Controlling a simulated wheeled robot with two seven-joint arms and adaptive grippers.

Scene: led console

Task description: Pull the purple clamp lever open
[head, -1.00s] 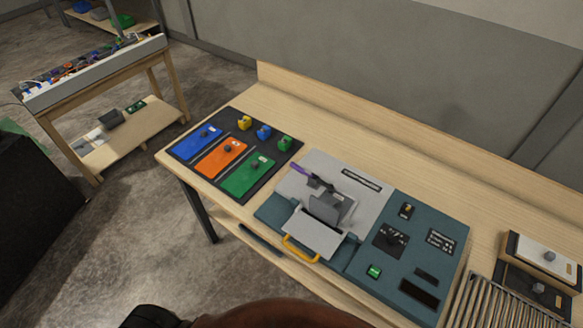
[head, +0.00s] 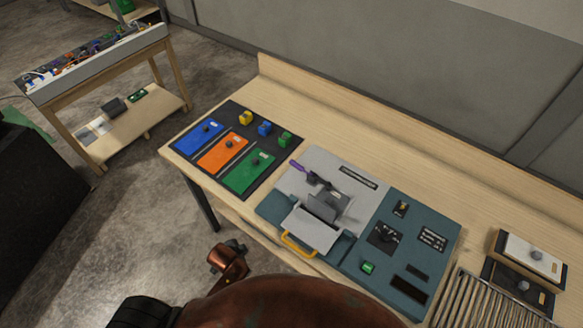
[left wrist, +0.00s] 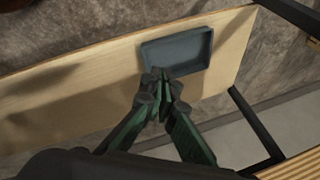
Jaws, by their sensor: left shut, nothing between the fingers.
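The purple clamp lever (head: 297,166) shows in the head view at the upper left of the console. It slants from the dark clamp mechanism (head: 318,182) towards the upper left. A grey block (head: 325,206) and a light hinged plate with a yellow handle (head: 297,246) stand just in front of it. My left gripper (left wrist: 164,77) shows in the left wrist view with its fingers together and empty. It is away from the lever, in front of a dark grey tray on a wooden board. My right gripper is in neither view.
The console (head: 420,206) has a teal panel with switches and a green button (head: 368,267). A black mat with coloured plates (head: 223,152) lies to its left. A ribbed rack (head: 480,300) and boxes (head: 530,258) are at the right. The dark grey tray (left wrist: 178,48) is near my left fingers.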

